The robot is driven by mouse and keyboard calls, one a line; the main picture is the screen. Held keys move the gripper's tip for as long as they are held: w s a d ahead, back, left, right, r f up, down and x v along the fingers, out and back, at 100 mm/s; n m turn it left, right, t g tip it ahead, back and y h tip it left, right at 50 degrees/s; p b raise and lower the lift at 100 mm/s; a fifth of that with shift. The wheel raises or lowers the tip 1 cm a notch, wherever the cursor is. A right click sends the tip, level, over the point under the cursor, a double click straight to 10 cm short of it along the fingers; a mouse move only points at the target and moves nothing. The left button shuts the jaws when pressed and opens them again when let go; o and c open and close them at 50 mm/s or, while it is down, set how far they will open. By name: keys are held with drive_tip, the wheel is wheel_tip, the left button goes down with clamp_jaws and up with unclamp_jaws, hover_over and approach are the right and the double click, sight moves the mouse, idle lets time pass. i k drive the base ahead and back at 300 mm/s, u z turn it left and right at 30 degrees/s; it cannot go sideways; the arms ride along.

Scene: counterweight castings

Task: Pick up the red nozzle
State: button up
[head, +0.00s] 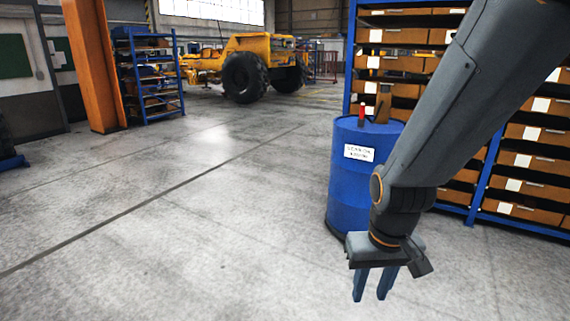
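The red nozzle (362,109) is a small upright red piece on top of a blue drum (350,195). The drum stands on the floor right of the middle and has a white label on its side. My gripper (370,297) points down, below the drum's top in the picture and in front of the drum's lower part. Its two blue fingers are apart with nothing between them. It is well clear of the nozzle.
A brown upright object (383,103) stands on the drum just right of the nozzle. A blue shelf rack (478,196) with brown boxes stands behind and to the right. An orange column (91,65) and a yellow vehicle (262,50) are farther back. The left floor is clear.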

sight(362, 108)
drive_tip(key=u, duration=0.5)
drive_tip(key=i, duration=2.1)
drive_tip(key=u, duration=0.4)
drive_tip(key=i, duration=1.95)
drive_tip(key=z, duration=0.45)
drive_tip(key=i, duration=1)
drive_tip(key=z, duration=1.5)
drive_tip(key=i, duration=0.85)
drive_tip(key=z, duration=0.9)
